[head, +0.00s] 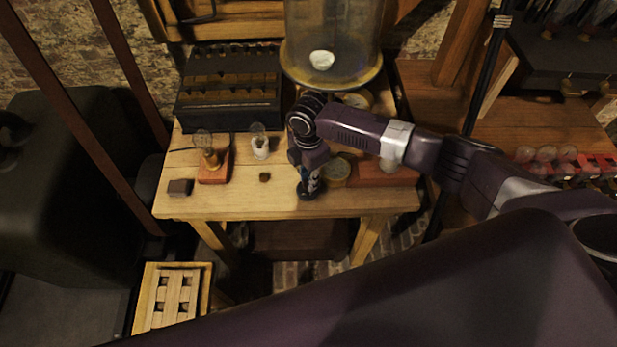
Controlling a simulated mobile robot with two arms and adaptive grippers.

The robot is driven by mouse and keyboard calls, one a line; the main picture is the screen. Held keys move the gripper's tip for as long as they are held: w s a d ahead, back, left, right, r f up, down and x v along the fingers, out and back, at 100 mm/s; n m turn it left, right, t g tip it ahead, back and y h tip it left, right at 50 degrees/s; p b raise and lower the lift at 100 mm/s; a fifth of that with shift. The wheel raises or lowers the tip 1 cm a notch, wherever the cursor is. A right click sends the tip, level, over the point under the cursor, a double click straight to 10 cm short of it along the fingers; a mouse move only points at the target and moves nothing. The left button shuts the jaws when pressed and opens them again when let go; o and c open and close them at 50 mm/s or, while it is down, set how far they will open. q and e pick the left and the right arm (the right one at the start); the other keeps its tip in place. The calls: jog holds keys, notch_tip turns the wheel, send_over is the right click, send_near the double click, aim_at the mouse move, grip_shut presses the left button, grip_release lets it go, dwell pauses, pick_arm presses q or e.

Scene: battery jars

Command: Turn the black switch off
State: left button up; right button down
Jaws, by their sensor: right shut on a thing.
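My right gripper (309,183) points down at the front middle of the wooden table (240,205). It is shut on a small dark thing at the tabletop, which looks like the black switch (304,193). The fingers and wrist cover most of it, so I cannot tell its setting. My left gripper is not in view.
A small bulb on a wooden base (214,172), a white-based bulb holder (260,150), a dark block (180,187) and a small brown knob (265,177) stand left of the gripper. A large glass jar (330,60) and black battery box (230,110) stand behind.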

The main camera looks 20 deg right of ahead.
jog(key=shift+w+n, duration=0.1)
jog(key=shift+n, duration=0.4)
jog(key=c, duration=1.7)
grip_release()
jog(key=shift+r, duration=0.1)
notch_tip(320, 180, up, 12)
jog(key=shift+f, duration=0.1)
